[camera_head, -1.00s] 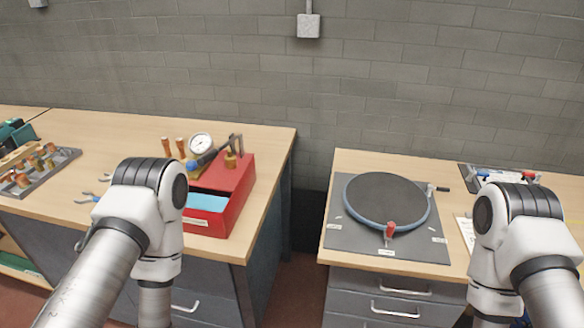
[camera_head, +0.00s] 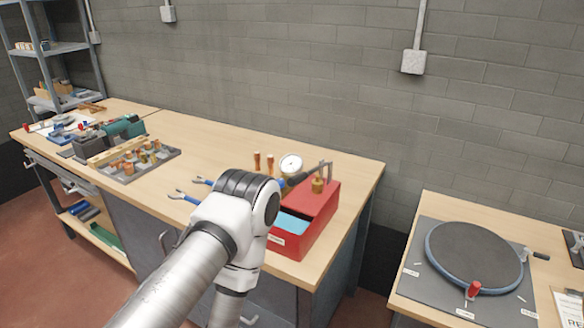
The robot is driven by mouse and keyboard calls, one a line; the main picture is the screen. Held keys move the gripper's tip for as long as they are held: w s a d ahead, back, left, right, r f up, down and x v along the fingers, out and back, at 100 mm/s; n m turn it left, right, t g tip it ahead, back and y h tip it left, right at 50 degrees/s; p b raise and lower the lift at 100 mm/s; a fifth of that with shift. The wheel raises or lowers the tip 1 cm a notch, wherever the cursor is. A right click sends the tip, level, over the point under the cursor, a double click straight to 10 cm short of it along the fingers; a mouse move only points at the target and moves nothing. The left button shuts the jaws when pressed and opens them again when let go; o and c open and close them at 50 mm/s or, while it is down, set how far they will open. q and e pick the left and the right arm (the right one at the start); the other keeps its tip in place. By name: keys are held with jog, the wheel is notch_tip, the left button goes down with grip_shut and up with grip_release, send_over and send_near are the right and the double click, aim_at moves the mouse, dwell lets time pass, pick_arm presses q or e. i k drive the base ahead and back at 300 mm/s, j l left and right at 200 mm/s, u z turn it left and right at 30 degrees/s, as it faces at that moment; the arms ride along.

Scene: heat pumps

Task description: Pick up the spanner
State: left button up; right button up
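Two open-jawed metal tool ends with blue parts lie on the left workbench, just left of my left arm. They look like spanners: one is the upper spanner (camera_head: 197,181), the other the lower spanner (camera_head: 183,196). My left arm hides the rest of them, so I cannot tell their full length. My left arm crosses the middle of the view and bends down at the bench's front edge. Its gripper is out of view below the frame. My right arm and gripper are not in view.
A red toolbox (camera_head: 318,222) with a gauge (camera_head: 291,165) behind it stands right of my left arm. A rack of brass fittings (camera_head: 140,160) and a green power tool (camera_head: 124,127) lie further left. A gap separates this bench from the right bench with a round turntable (camera_head: 474,256).

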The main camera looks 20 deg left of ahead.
aim_at(203, 181)
jog(key=i+j, duration=0.1)
jog(key=j, duration=0.4)
jog(key=i+j, duration=0.15)
jog(key=j, duration=0.35)
jog(key=i+j, duration=0.1)
jog(key=j, duration=0.4)
jog(key=i+j, duration=0.15)
jog(key=j, duration=0.35)
jog(key=i+j+z, duration=0.1)
jog(key=j, duration=0.4)
jog(key=i+j, duration=0.15)
jog(key=j, duration=0.35)
jog(key=i+j, duration=0.1)
jog(key=j, duration=0.4)
jog(key=i+j, duration=0.1)
jog(key=j, duration=0.45)
